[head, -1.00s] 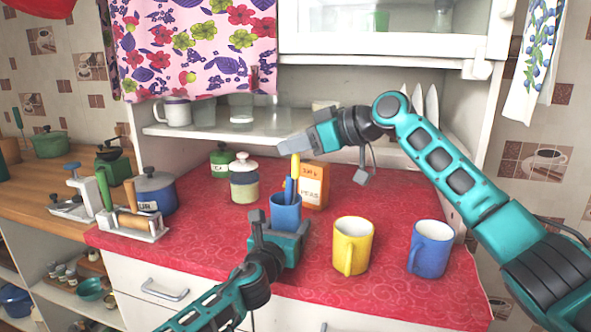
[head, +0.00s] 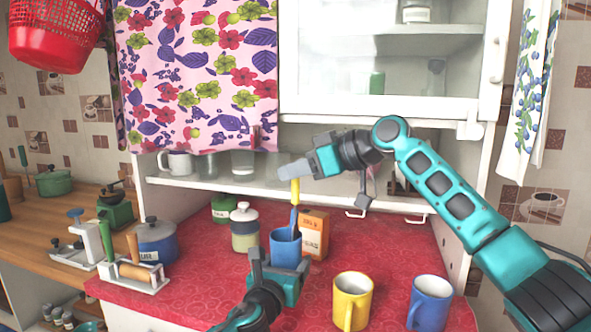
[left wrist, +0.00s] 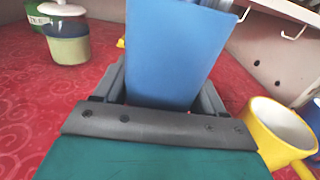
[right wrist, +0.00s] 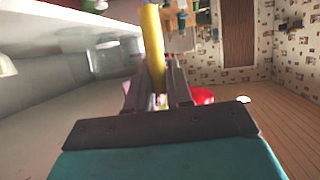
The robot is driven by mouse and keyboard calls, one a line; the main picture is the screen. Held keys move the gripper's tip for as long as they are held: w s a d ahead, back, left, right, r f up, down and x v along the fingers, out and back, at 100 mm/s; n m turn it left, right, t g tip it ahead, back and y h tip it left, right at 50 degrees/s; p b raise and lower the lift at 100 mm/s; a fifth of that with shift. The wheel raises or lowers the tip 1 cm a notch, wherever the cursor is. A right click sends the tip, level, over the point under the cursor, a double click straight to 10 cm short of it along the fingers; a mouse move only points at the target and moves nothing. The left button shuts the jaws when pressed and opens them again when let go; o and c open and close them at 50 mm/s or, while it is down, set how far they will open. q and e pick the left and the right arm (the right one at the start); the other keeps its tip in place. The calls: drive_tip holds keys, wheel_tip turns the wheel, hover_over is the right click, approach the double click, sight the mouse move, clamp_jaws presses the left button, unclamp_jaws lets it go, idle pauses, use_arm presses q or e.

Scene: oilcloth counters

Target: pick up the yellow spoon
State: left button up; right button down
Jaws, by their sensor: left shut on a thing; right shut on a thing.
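The yellow spoon (head: 296,189) hangs upright from my right gripper (head: 294,173), which is shut on its upper end. The spoon also shows in the right wrist view (right wrist: 151,42), standing out from between the fingers. It is above the blue cup (head: 285,251); its lower end meets a blue utensil (head: 292,220) in the picture, and I cannot tell whether they touch. The blue utensil stands in the cup. My left gripper (head: 273,266) is shut on the cup, which fills its jaws in the left wrist view (left wrist: 170,55). The cup's underside is hidden.
A yellow mug (head: 352,298) and a blue mug (head: 429,303) stand to the right on the red counter (head: 205,270). An orange box (head: 315,233) and a lidded jar (head: 245,235) are behind the cup. A shelf (head: 215,187) hangs over the counter's back.

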idle(0.3)
use_arm(q)
drive_tip(key=shift+f, duration=0.2)
use_arm(e)
drive_tip(key=shift+r, duration=1.4)
use_arm(q)
drive_tip(key=o, duration=1.1)
drive_tip(key=shift+s, duration=0.1)
